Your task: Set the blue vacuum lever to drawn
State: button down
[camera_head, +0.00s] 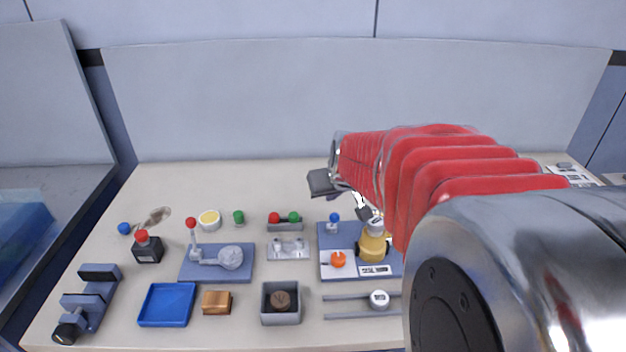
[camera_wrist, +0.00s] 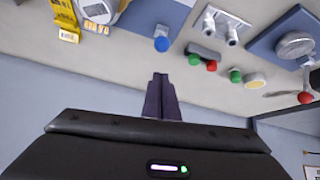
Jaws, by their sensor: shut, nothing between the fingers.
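The blue vacuum lever shows as a blue ball knob (camera_head: 334,217) on a short stem. It stands at the back left of a blue-grey plate (camera_head: 327,240) in the head view. The knob also shows in the wrist view (camera_wrist: 161,44), just beyond my fingertips in the picture. My gripper (camera_wrist: 160,77) is shut and empty, its two dark fingers together. A gap shows between the fingertips and the knob in the picture; their true distance is hard to tell. In the head view my red and silver arm covers the right side and hides most of the gripper.
On the same plate are an orange knob (camera_head: 338,259) and a yellow pump-like body (camera_head: 373,246). To the left are a red and green button block (camera_head: 285,222), a red-knobbed lever (camera_head: 191,223) and a blue tray (camera_head: 167,303). The back strip of the bench is clear.

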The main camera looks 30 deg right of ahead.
jog(key=s, duration=0.1)
jog(key=s+a, duration=0.2)
jog(key=s, duration=0.1)
jog(key=shift+r, duration=0.35)
jog(key=s+a+n+y, duration=0.1)
jog(key=s+a, duration=0.6)
jog(key=a, duration=0.3)
jog(key=s+a+r+n+g+y, duration=0.1)
jog(key=s+a+n+y, duration=0.1)
jog(key=s+a, duration=0.5)
jog(key=a, duration=0.3)
jog(key=shift+a, duration=0.2)
